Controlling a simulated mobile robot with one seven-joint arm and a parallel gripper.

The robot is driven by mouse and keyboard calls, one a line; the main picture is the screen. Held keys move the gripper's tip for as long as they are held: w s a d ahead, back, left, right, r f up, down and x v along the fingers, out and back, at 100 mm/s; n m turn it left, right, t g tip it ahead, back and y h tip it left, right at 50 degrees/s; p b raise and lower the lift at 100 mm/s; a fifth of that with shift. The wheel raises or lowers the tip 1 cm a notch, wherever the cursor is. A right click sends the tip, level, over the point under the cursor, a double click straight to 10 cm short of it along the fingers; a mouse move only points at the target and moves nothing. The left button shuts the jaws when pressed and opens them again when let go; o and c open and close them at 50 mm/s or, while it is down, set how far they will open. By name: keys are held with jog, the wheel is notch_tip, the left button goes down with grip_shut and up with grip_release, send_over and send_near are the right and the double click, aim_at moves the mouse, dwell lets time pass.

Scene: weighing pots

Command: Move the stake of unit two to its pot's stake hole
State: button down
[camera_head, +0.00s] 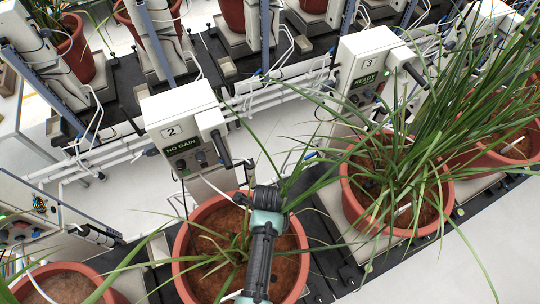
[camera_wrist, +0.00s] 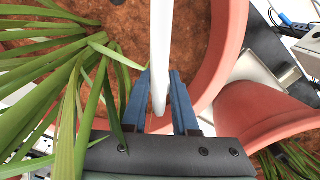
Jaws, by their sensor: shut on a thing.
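My gripper (camera_wrist: 160,112) is shut on a white stake (camera_wrist: 162,45), seen between its two blue fingers in the wrist view. The stake runs up out of that picture, so its far end is hidden. Behind it are brown soil (camera_wrist: 195,28) and the terracotta rim of a pot (camera_wrist: 222,60). In the head view, my arm reaches over unit two's pot (camera_head: 184,262), below the unit two box (camera_head: 180,122) reading "NO GAIN". My fingers are hidden there.
Long green leaves (camera_wrist: 40,85) crowd the left of the wrist view, close to the gripper. Another terracotta pot (camera_wrist: 262,112) stands at the right there. In the head view, unit three's pot (camera_head: 352,200) has a tall, spreading plant. White pipes run behind the pots.

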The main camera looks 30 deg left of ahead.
jog(key=shift+f+b, duration=0.95)
jog(key=shift+f, duration=0.4)
jog(key=c, duration=0.6)
grip_release()
notch_tip(320, 180, up, 8)
jog(key=p, duration=0.8)
jog(key=shift+r, duration=0.25)
jog(key=shift+r+p, duration=0.9)
jog(key=shift+r, duration=1.4)
